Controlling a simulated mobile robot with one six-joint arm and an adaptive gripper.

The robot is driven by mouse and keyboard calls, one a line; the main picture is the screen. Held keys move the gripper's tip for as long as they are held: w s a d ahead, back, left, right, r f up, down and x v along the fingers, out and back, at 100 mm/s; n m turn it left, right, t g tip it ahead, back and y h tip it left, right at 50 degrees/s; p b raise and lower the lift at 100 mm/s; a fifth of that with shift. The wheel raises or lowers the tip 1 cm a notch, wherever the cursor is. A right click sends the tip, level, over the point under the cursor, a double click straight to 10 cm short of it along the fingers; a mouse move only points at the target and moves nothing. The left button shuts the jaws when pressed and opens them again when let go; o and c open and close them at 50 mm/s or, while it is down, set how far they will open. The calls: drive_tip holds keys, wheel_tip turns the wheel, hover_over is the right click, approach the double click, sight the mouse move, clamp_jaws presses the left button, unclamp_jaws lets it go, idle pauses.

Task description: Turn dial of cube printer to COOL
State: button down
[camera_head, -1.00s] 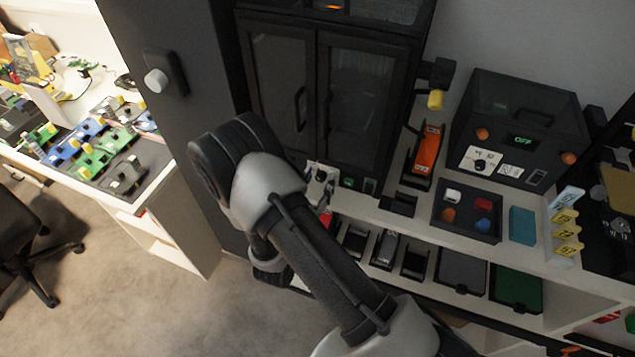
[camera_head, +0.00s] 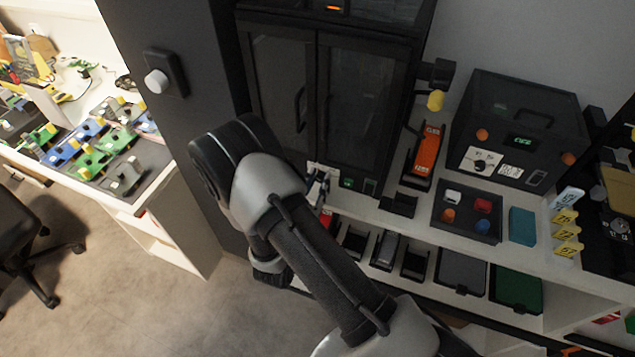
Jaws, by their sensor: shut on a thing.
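A tall black cabinet (camera_head: 362,110) with two glazed doors stands behind my arm; I take it to be the cube printer. A white panel, largely covered, sits low on its front, left of two small green-lit parts (camera_head: 347,183). My gripper (camera_head: 319,184) is at this panel, partly hidden behind my arm, and shut on what appears to be the dial. The dial itself and its marks, including COOL, cannot be made out. An orange light (camera_head: 334,8) shows at the cabinet's top.
A smaller black box (camera_head: 530,110) with a green display and its own dial (camera_head: 480,163) stands on the shelf at right. An orange tool (camera_head: 428,150), a tray of coloured pieces (camera_head: 440,217) and a teal block (camera_head: 522,226) lie nearby. A grey wall panel is left.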

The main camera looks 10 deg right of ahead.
drive_tip(key=shift+n, duration=0.3)
drive_tip(key=n+p, duration=0.1)
drive_tip(key=n, duration=0.2)
drive_tip(key=shift+n+p, duration=0.95)
drive_tip(key=shift+n, duration=1.65)
drive_tip(key=c, duration=1.3)
unclamp_jaws()
drive_tip(key=shift+c, duration=0.2)
drive_tip(key=shift+a, duration=0.1)
